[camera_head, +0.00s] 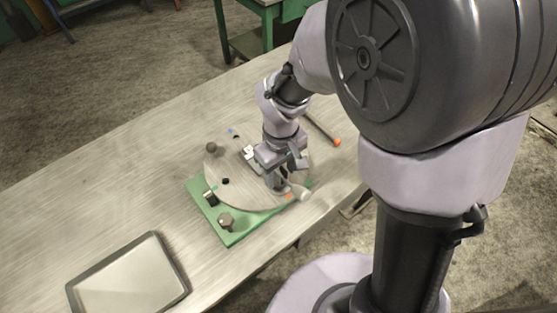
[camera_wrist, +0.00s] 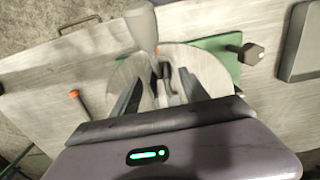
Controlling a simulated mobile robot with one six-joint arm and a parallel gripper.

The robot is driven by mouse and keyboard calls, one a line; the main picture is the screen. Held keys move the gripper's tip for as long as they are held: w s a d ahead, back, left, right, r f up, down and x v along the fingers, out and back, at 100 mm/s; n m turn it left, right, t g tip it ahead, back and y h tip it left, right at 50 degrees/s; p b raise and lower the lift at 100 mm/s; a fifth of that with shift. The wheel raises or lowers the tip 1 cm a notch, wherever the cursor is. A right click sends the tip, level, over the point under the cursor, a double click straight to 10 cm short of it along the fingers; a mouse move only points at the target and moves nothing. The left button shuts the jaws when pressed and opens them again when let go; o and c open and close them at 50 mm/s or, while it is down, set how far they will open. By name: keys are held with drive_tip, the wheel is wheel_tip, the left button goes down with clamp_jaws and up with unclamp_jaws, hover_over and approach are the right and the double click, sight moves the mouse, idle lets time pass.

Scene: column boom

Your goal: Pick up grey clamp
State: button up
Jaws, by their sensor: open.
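My gripper (camera_head: 277,182) is low over the right part of a round grey disc (camera_head: 240,190) on a green base plate (camera_head: 232,233). In the wrist view its two fingers stand apart, with a dark grey clamp-like part (camera_wrist: 167,73) between or just beyond the tips; I take it for the grey clamp. Contact cannot be told. A pale rounded handle (camera_wrist: 142,24) rises beside it, also visible in the head view (camera_head: 304,194); whether it belongs to the clamp is unclear. In the head view my gripper hides most of the clamp.
A bolt-like dark knob (camera_head: 226,219) stands on the green plate's front. Another round knob (camera_head: 211,148) is at the disc's far left edge. An orange-tipped rod (camera_head: 322,129) lies right of the disc. A dark-rimmed tray (camera_head: 130,282) is at the front left. The table's left is clear.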

wheel_tip(320, 180, down, 3)
drive_tip(key=shift+w+f+b, duration=0.1)
drive_tip(key=shift+b, duration=0.2)
clamp_jaws()
drive_tip(key=shift+r, duration=0.25)
drive_tip(key=shift+r, duration=0.35)
drive_tip(key=r+p, duration=0.2)
drive_tip(key=r, duration=0.1)
drive_tip(key=shift+s+a, duration=0.15)
drive_tip(key=shift+s, duration=0.15)
drive_tip(key=s+a, duration=0.2)
drive_tip(key=s, duration=0.5)
drive_tip(key=s+a+r, duration=0.1)
drive_tip(key=s+a, duration=0.2)
drive_tip(key=s, duration=0.4)
drive_tip(key=shift+s+p, duration=0.25)
drive_tip(key=shift+p, duration=0.2)
drive_tip(key=shift+a, duration=0.1)
